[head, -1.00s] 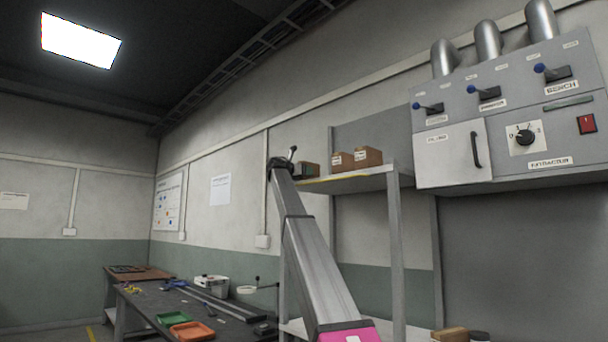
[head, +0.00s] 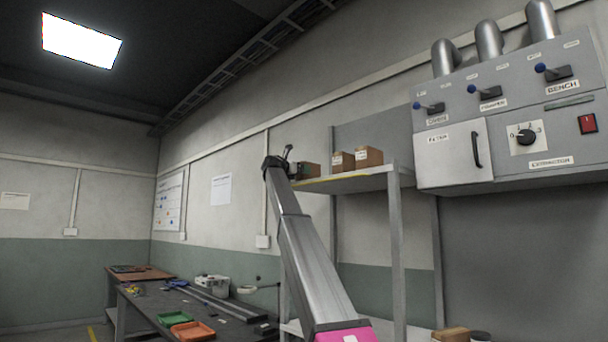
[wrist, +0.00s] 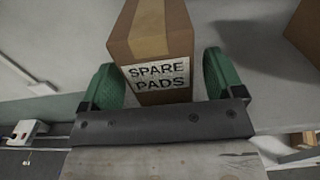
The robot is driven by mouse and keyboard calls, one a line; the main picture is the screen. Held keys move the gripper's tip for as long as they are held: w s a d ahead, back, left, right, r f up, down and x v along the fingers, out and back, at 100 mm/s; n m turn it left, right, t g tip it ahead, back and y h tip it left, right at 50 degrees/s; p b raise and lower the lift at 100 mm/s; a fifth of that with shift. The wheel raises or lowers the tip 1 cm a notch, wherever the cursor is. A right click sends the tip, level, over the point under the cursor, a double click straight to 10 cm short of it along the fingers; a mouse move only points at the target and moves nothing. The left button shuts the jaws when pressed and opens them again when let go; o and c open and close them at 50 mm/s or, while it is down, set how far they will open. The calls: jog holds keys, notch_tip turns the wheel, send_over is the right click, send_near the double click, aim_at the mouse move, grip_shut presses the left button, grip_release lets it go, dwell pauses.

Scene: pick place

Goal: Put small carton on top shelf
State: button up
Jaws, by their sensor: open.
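The small carton (head: 312,171) is brown and sits at the left end of the top shelf (head: 352,183). In the wrist view the carton (wrist: 158,45) shows pale tape on top and a white "SPARE PADS" label. My gripper (wrist: 158,62) is open, with one green finger on each side of the carton. A gap shows beside the right finger; contact at the left finger is hard to tell. In the head view my gripper (head: 295,170) is at the shelf's left end, partly hidden by my wrist.
Two other brown boxes (head: 342,161) (head: 368,157) stand to the right on the same shelf. A grey control cabinet (head: 505,115) hangs at the right. A dark workbench (head: 145,300) with trays stands at lower left.

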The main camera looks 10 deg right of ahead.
jog(key=v, duration=0.9)
